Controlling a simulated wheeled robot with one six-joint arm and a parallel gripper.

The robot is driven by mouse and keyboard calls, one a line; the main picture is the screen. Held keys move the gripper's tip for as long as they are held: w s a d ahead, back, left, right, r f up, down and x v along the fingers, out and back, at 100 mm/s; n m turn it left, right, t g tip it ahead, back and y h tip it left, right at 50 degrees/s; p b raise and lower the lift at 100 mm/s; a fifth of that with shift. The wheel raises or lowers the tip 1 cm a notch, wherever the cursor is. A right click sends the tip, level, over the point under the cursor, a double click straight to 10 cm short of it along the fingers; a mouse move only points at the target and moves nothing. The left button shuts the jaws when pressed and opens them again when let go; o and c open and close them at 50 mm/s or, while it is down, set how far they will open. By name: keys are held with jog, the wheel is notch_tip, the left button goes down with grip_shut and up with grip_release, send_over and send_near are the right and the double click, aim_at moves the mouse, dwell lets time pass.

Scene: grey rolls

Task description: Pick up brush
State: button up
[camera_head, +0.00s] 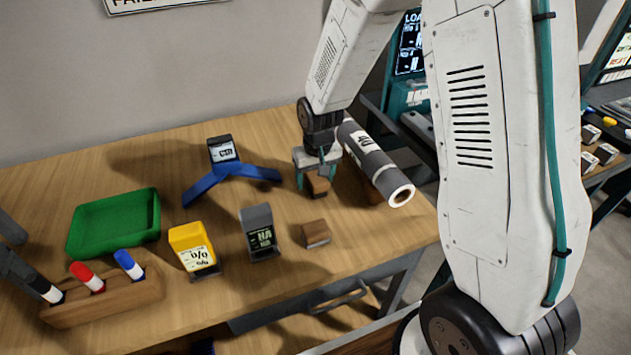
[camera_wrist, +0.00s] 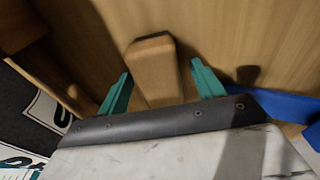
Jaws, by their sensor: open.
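No brush with clear bristles shows. A small brown wooden piece (camera_head: 317,186) stands on the table under my gripper (camera_head: 316,172). In the wrist view this wooden piece (camera_wrist: 154,68) is tapered and lies between the two teal fingertips of my gripper (camera_wrist: 161,80), with a gap on each side. I cannot tell whether it is the brush or part of it. My gripper is open and points down at it. A similar wooden block (camera_head: 316,233) with a dark base lies nearer the table's front edge.
A grey roll (camera_head: 372,158) on a wooden support is close to the right of my gripper. A blue angled stand (camera_head: 228,178) is to the left. A yellow box (camera_head: 192,246), a grey box (camera_head: 258,230), a green tray (camera_head: 114,222) and a marker holder (camera_head: 105,298) stand further left.

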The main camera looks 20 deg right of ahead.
jog(key=c, duration=1.1)
jog(key=shift+r, duration=0.1)
